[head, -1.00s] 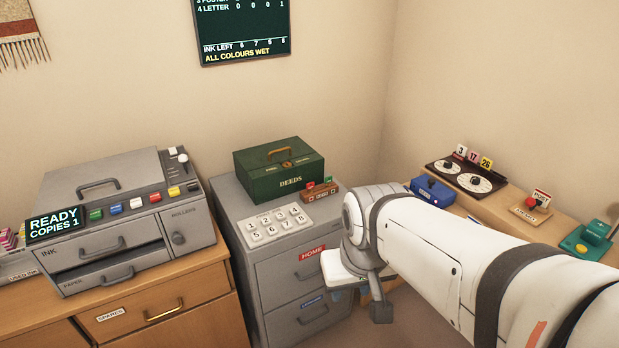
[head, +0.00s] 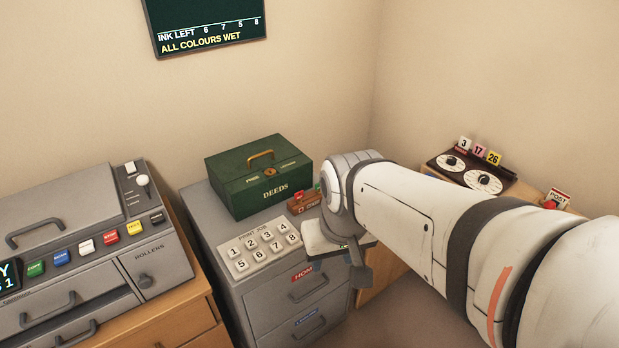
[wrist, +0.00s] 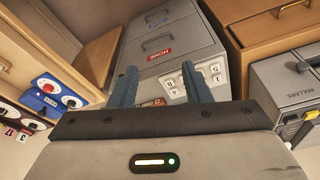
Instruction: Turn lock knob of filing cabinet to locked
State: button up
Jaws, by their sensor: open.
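The grey filing cabinet (head: 245,283) stands in the middle of the head view, with a red-labelled upper drawer and a blue-labelled lower one. It also shows in the wrist view (wrist: 180,25), where its drawer fronts lie beyond my fingers. My gripper (wrist: 160,76) is open, with two blue-grey fingers apart and nothing seen between them but the cabinet behind. In the head view my arm and wrist cover the cabinet's right top edge. I cannot make out a lock knob in either view; it may be hidden or too small.
On the cabinet top are a green deeds box (head: 258,178), a numbered keypad (head: 262,245) and a small brown block (head: 304,203). A grey copier (head: 65,235) stands at left on a wooden unit. A dial panel (head: 470,172) stands at right.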

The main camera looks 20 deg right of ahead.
jog(key=shift+o, duration=0.8)
notch_tip(320, 180, down, 12)
jog(key=w+a+m+g+y+b, duration=0.1)
jog(key=m+y+b, duration=0.3)
jog(key=b, duration=0.5)
jog(key=shift+a+m+g, duration=0.5)
jog(key=shift+m, duration=0.7)
jog(key=w+d+f+m+t+y+b, duration=0.4)
jog(key=w+f+m+t+b, duration=0.1)
jog(key=w+f+m+b, duration=0.25)
jog(key=w+d+f+m+t+y+b, duration=0.3)
jog(key=w+d+f+m+t+b, duration=0.1)
jog(key=w+f+m+b, duration=0.4)
jog(key=w+d+f+m+t+h+b, duration=0.1)
jog(key=d+f+m+t+h+b, duration=0.1)
jog(key=d+m+t+b, duration=0.4)
jog(key=w+d+f+m+t+h+b, duration=0.1)
jog(key=d+f+m+h, duration=0.25)
jog(key=d, duration=0.35)
jog(key=r+b+x, duration=0.1)
jog(key=b+x, duration=0.1)
jog(key=x, duration=0.5)
jog(key=shift+w+r+m, duration=0.15)
jog(key=shift+w+m, duration=0.25)
jog(key=shift+d, duration=0.1)
jog(key=c, duration=1)
